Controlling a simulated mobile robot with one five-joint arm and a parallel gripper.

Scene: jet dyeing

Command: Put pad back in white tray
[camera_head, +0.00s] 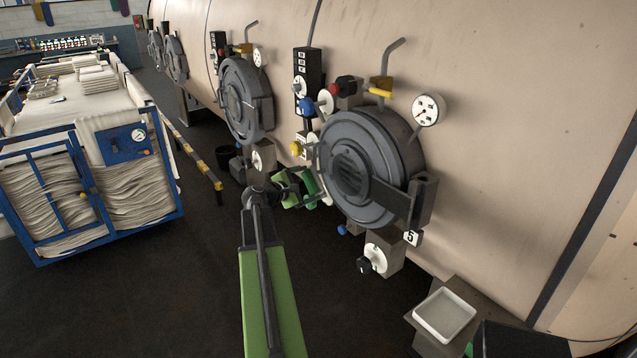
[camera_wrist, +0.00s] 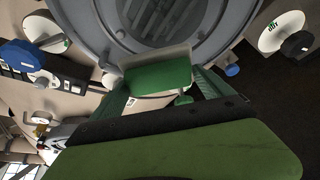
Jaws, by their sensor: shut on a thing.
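The white tray (camera_head: 444,315) is a shallow rectangular tray on a dark stand at the lower right of the head view, and it looks empty. My gripper (camera_head: 300,188) is up by the left edge of the round grey door, well left of and above the tray. In the wrist view, my gripper (camera_wrist: 160,95) is shut on the pad (camera_wrist: 158,75), a small block with a green face and a pale upper edge. The pad is in front of the door, and I cannot tell whether it touches it. In the head view the pad is hard to separate from the green fingers.
The round door (camera_head: 358,168) with its gauge (camera_head: 428,109), valves and handwheel (camera_head: 375,258) sticks out from the beige vessel. A blue-framed cloth cart (camera_head: 110,150) stands at left, with a yellow-black barrier (camera_head: 195,157) beside it. The dark floor between is clear.

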